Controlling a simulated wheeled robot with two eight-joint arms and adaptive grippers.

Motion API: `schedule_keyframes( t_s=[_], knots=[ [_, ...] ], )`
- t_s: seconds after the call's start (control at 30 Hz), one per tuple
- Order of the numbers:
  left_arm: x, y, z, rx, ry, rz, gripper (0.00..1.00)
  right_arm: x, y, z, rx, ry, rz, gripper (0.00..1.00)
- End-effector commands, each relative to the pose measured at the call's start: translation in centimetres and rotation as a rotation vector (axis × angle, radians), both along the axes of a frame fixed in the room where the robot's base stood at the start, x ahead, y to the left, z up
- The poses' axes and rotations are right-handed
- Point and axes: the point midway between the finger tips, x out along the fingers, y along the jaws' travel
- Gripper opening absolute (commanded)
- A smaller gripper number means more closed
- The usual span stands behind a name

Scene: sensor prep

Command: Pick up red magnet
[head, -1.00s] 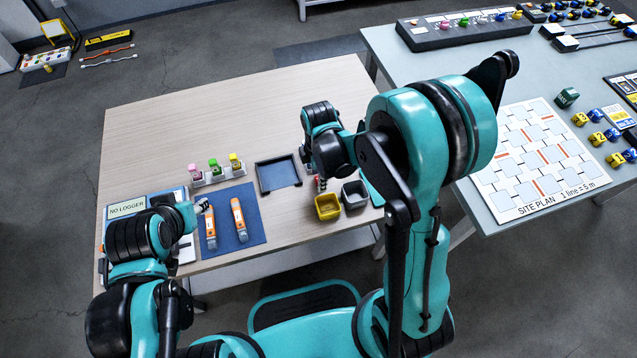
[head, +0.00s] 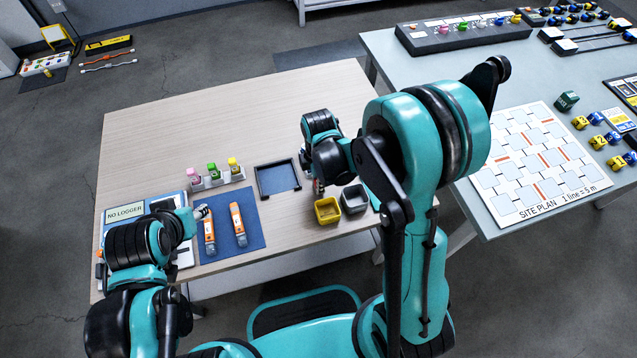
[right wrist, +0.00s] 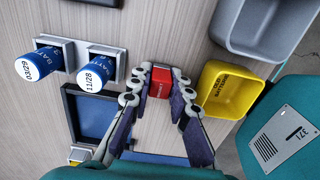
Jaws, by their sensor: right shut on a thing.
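The red magnet (right wrist: 161,83) is a small red block between the fingertips of my right gripper (right wrist: 158,88) in the right wrist view. The gripper is shut on it. I cannot tell whether the magnet touches the table. My left gripper (head: 201,212) is by the blue mat at the left; its fingers are too small to read.
A yellow bin (head: 327,210) and a grey bin (head: 354,198) stand close to the right gripper. A dark-rimmed tray (head: 298,186) lies to its left. Blue batteries (right wrist: 93,80) stand in holders nearby. Orange tools (head: 238,225) lie on the blue mat (head: 222,245). The table's back is clear.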

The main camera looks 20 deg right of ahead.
Motion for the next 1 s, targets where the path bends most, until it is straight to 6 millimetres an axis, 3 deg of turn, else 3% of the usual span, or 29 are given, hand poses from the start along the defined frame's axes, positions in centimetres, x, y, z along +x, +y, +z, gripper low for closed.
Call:
schedule_keyframes(
  t_s=[0.23,0.6,0.8,1.0],
  knots=[
    [0.0,0.0,2.5,0.0,0.0,0.0,0.4,0.0,0.0,4.2,-0.001,0.001,0.0,0.0],
    [0.0,0.0,5.5,0.0,0.0,0.0,0.4,-5.9,-6.1,8.9,-0.001,0.001,-0.005,0.0],
    [0.0,0.0,6.3,0.0,0.0,0.0,0.4,-7.7,-7.9,10.2,-0.001,0.001,-0.003,0.0],
    [0.0,0.0,6.4,0.0,0.0,0.0,0.4,-8.2,-8.4,10.5,-0.001,0.001,0.0,0.0]
  ],
)
